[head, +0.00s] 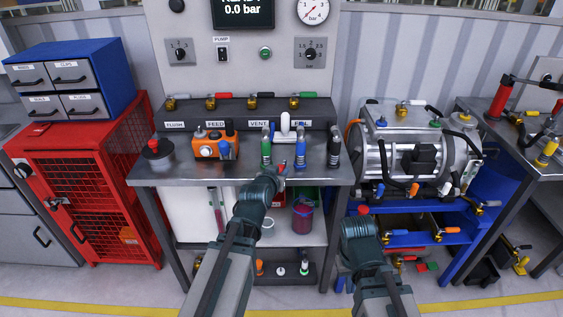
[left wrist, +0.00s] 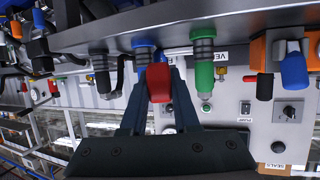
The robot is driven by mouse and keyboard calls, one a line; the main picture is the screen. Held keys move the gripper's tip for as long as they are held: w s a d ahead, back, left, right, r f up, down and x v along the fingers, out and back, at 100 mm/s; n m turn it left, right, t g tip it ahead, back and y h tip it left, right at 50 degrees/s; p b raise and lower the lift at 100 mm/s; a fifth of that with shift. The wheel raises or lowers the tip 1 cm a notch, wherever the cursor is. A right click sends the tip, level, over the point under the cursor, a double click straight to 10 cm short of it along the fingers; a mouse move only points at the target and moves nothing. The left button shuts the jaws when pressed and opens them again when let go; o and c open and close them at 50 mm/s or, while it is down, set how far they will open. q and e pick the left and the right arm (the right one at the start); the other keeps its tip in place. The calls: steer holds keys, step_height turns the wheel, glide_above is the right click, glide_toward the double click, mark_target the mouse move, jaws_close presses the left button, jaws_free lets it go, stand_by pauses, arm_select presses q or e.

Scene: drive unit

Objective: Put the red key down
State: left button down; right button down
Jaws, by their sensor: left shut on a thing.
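The red key (left wrist: 160,82) is between the fingers of my left gripper (left wrist: 158,80) in the left wrist view, with its red grip end showing. In the head view my left gripper (head: 280,172) is in front of the bench's front edge, below the green and blue hose connectors, and a small red bit shows at its tip. It is shut on the key. My right arm ends low at the right of the bench, and its fingers (head: 363,213) are too hidden to judge. A small red thing shows beside them.
Clear bench space is left of the orange box. A red cage cabinet (head: 80,180) stands left, a metal pump unit (head: 415,150) right.

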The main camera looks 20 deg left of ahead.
arm_select(q)
steer(key=shift+s+d, duration=0.1)
steer(key=shift+s, duration=0.3)
step_height(320, 180, up, 6)
steer(key=p, duration=0.6)
steer(key=shift+r, duration=0.2)
steer(key=shift+f, duration=0.15)
step_height(320, 180, down, 6)
steer(key=d+t+b, duration=0.2)
steer(key=b, duration=0.7)
steer(key=w+a, duration=0.1)
steer(key=w, duration=0.3)
steer(key=w+a+f+b, duration=0.1)
steer(key=w+a, duration=0.1)
steer(key=w, duration=0.3)
steer(key=w+a, duration=0.1)
steer(key=w, duration=0.4)
steer(key=shift+w+a+f+b, duration=0.1)
steer(key=shift+a+f+b, duration=0.1)
steer(key=shift+b, duration=0.15)
